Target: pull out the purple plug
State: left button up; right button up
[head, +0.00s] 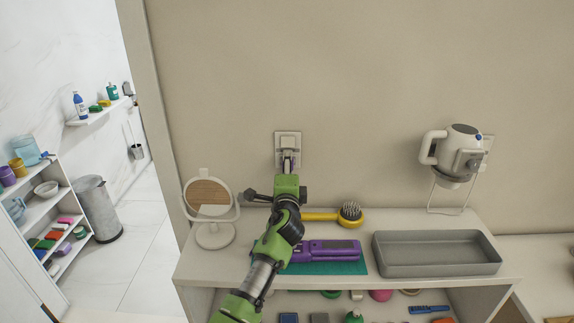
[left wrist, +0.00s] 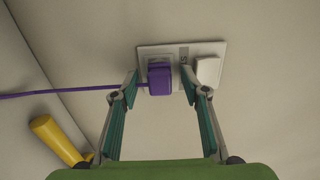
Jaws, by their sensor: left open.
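The purple plug (left wrist: 159,80) sits in the wall outlet plate (left wrist: 180,50), with its purple cable (left wrist: 60,93) running off to the left in the left wrist view. In the head view the outlet plate (head: 288,139) is on the wall, and my gripper mostly hides the plug. My left gripper (left wrist: 160,84) is open, with one finger on each side of the plug and its tips near the plate. Narrow gaps seem to remain between fingers and plug. In the head view my left gripper (head: 288,160) reaches up to the outlet. My right gripper is not in view.
A white block (left wrist: 207,70) sits on the plate right beside the plug. On the shelf below are a round mirror (head: 208,196), a yellow brush (head: 349,214), a purple styling tool (head: 330,251) on a teal mat and a grey tray (head: 436,268). A hair dryer (head: 460,142) hangs at right.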

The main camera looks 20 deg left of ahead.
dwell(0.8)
pick_arm(q)
grip_shut()
jog(key=p+v, duration=0.2)
jog(key=v, duration=0.4)
dwell(1.1)
